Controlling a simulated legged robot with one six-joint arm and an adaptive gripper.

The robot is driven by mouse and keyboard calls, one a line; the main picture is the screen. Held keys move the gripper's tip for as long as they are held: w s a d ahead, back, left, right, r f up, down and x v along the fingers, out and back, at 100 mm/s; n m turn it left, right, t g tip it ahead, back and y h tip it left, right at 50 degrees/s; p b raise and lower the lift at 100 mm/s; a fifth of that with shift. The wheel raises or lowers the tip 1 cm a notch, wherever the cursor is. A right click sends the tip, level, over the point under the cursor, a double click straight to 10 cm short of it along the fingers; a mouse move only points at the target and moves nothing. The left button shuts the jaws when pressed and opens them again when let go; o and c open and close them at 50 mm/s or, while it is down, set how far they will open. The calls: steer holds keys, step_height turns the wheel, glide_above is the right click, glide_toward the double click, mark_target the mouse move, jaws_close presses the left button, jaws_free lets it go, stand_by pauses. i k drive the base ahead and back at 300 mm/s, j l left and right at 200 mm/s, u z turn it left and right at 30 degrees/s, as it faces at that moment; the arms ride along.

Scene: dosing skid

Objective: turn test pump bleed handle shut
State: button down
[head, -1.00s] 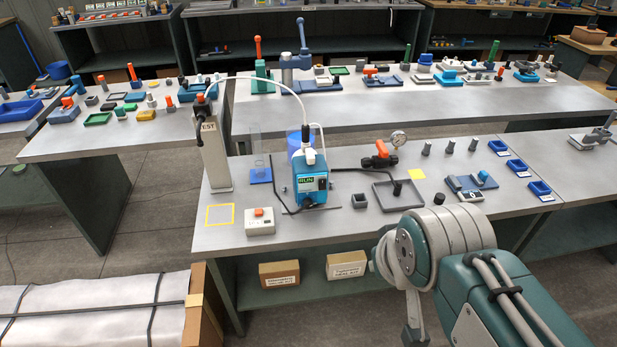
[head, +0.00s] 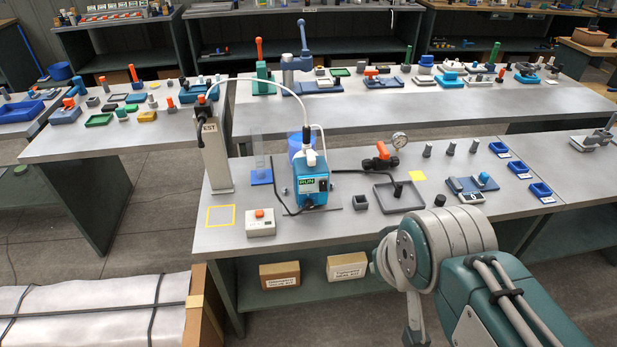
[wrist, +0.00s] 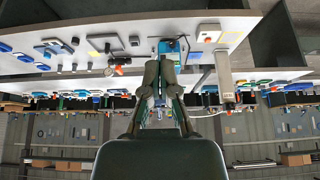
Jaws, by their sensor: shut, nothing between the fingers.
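The blue pump (head: 311,183) with a green RUN label stands on the near bench. A grey post (head: 215,160) with a partly readable label ending in "EST" stands left of it, with an orange-red handle (head: 201,98) on top. Another orange handle (head: 382,150) sits on a black valve beside a round gauge (head: 399,140). I cannot tell for certain which is the bleed handle. My gripper (wrist: 159,66) is shut and empty in the upside-down wrist view, apart from both handles. The pump also shows there (wrist: 170,47), partly behind the fingers. The head view does not show the fingertips.
A white box with an orange button (head: 260,223) and a yellow outlined square (head: 220,216) lie at the bench front. A grey tray (head: 399,197) and small blue bins (head: 519,168) lie to the right. A white hose (head: 258,80) arches from post to pump.

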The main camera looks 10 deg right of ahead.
mark_target(310, 154)
steer(key=i+l, duration=0.15)
steer(key=i, duration=0.3)
steer(key=i+l, duration=0.2)
steer(key=i, duration=0.25)
